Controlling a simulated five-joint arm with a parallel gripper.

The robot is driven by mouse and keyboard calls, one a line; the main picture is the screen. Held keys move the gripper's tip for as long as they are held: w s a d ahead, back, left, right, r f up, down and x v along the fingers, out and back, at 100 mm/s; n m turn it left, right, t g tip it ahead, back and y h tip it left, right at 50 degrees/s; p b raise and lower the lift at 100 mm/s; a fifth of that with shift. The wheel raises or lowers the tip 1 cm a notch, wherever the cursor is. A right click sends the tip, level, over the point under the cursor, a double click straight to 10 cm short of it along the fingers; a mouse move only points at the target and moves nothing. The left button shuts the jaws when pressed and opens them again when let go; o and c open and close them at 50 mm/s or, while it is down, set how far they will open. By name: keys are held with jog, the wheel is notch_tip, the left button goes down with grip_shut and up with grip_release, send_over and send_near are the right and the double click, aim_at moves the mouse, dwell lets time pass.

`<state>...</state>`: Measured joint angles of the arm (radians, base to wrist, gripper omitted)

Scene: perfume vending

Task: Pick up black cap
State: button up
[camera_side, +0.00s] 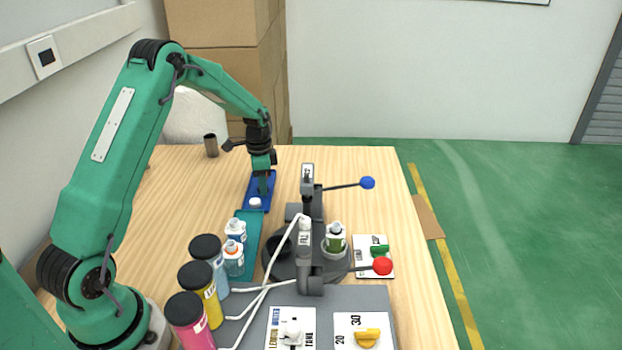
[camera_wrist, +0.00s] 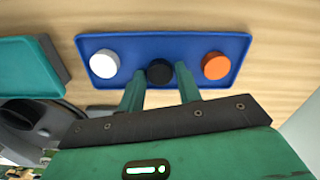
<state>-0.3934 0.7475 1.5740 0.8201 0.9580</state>
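The black cap (camera_wrist: 159,72) sits on the blue tray (camera_wrist: 130,41) between a white cap (camera_wrist: 104,64) and an orange cap (camera_wrist: 215,65). In the wrist view my gripper (camera_wrist: 161,70) has one finger on each side of the black cap, very near its edges. The fingers look open, and I see no clear grip. In the side view my gripper (camera_side: 265,188) points down over the blue tray (camera_side: 249,207), low and close to it. The white cap (camera_side: 255,203) shows there in front of the fingers. The black and orange caps are hidden in that view.
A teal tray (camera_side: 250,238) with small bottles (camera_side: 234,258) lies nearer the camera. A dark turntable with levers and a green bottle (camera_side: 335,238) stands to the right. Pink, yellow and blue containers (camera_side: 208,278) stand in front.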

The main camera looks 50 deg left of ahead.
jog(key=c, duration=0.5)
jog(key=shift+r, duration=0.1)
jog(key=shift+r, duration=0.45)
notch_tip(320, 180, up, 3)
jog(key=shift+r, duration=0.15)
jog(key=d+r, duration=0.2)
jog(key=d, duration=0.2)
jog(key=s+d+r, duration=0.1)
jog(key=d+r, duration=0.1)
jog(key=d, duration=0.1)
jog(key=d+r, duration=0.2)
jog(key=d, duration=0.2)
jog(key=shift+s+d+r, duration=0.3)
jog(key=shift+s, duration=0.05)
